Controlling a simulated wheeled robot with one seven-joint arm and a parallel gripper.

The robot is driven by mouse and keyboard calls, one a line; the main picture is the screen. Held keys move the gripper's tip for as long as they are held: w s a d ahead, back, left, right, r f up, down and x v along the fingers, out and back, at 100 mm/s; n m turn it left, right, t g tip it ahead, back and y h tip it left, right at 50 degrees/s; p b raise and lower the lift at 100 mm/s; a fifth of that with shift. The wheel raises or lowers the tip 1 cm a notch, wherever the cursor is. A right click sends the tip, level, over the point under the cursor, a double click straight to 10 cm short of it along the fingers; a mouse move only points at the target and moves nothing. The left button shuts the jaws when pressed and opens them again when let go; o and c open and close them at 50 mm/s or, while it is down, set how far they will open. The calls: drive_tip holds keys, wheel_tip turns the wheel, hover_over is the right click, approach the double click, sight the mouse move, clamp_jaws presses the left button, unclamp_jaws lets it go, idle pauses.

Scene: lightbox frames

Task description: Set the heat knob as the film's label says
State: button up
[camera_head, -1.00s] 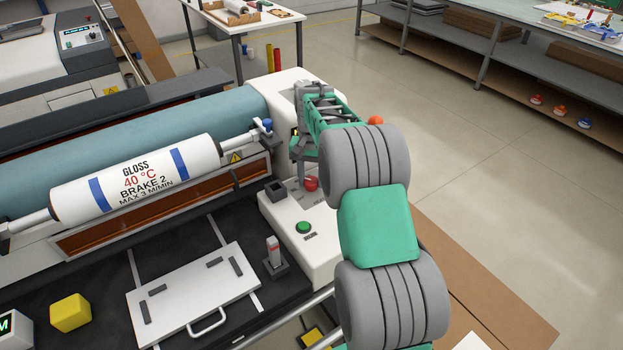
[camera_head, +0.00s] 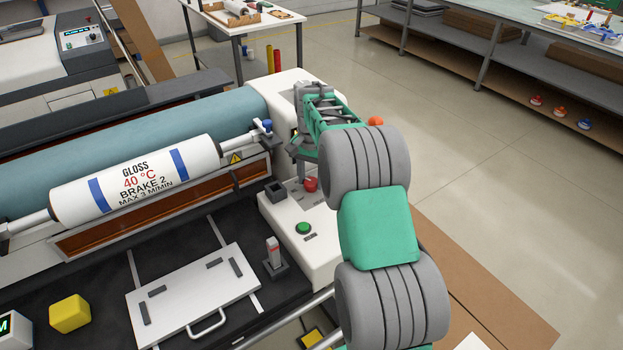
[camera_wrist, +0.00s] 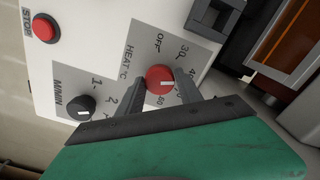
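The film roll (camera_head: 135,180) lies across the laminator's front; its label reads GLOSS, 40 °C, BRAKE 2, MAX 3 M/MIN. The red heat knob (camera_wrist: 159,78) sits on a grey HEAT °C dial plate (camera_wrist: 134,68) in the wrist view. OFF, 30 and part of 40 show around it, with 60 below; a finger partly covers the numbers between. The knob's white mark is on its lower right side; its exact setting cannot be told. My gripper (camera_wrist: 160,82) has one finger on each side of the knob, closed against it. In the head view my gripper (camera_head: 308,140) is at the machine's end housing.
A black M/MIN speed knob (camera_wrist: 80,108) is beside the heat dial, and a red STOP button (camera_wrist: 45,28) is at upper left.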

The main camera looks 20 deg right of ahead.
sight(311, 181)
drive_tip(key=o, duration=0.3)
drive_tip(key=shift+o, duration=0.2)
wheel_tip(311, 181, up, 8)
drive_tip(key=shift+f+b, duration=0.1)
drive_tip(key=shift+b, duration=0.5)
